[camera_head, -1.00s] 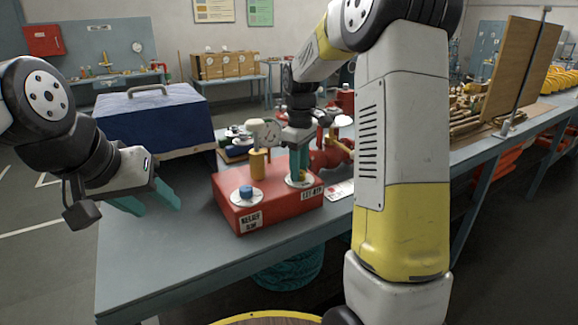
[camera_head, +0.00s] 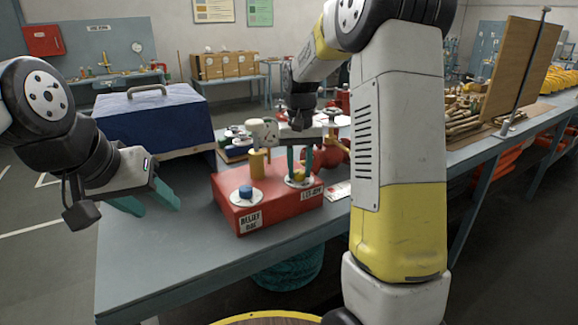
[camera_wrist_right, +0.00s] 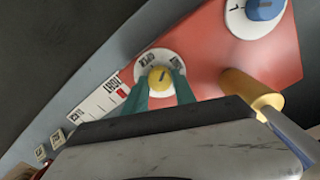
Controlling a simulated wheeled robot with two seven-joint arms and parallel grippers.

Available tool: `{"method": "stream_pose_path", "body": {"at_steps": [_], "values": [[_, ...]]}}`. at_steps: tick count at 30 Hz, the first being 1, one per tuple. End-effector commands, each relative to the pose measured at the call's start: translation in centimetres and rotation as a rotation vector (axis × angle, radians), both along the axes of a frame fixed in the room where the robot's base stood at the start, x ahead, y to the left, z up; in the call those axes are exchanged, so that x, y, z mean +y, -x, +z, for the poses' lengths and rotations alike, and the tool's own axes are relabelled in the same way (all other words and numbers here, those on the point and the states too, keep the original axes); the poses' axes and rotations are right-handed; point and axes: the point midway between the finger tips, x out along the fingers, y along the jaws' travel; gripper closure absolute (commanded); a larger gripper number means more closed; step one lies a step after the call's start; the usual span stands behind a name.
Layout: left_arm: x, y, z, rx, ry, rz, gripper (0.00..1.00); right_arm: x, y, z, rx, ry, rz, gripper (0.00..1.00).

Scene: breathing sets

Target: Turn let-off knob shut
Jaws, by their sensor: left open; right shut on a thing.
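The red box (camera_head: 276,215) stands on the bench with a "LET-OFF" label at its right front. The let-off knob is yellow with a pale stripe (camera_wrist_right: 160,77) and sits on a round white dial (camera_wrist_right: 146,68). My right gripper (camera_head: 299,176) points down over it, its teal fingers on opposite sides of the knob and shut on it. In the head view the fingers partly hide the knob. My left gripper (camera_head: 161,209) is open and empty above the bench, left of the box.
A blue knob (camera_head: 246,191) on a white dial is at the box's left, by a "RELIEF" label. A blue case (camera_head: 155,122) is behind. The bench's front left (camera_head: 165,255) is clear.

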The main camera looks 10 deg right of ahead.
Motion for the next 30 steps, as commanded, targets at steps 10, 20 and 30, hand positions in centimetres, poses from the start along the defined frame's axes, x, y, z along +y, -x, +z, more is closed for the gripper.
{"method": "stream_pose_path", "body": {"at_steps": [10,20,30], "values": [[0.00,0.00,0.00,0.000,0.000,0.000,0.52,-0.01,-0.06,0.12,-0.003,-0.001,-0.309,1.00],[0.00,0.00,0.00,0.000,0.000,0.000,0.52,-0.11,-0.06,0.13,-0.004,0.000,-0.502,1.00],[0.00,0.00,0.00,0.000,0.000,0.000,0.52,-0.09,-0.07,0.14,-0.004,-0.001,-0.570,1.00]]}}
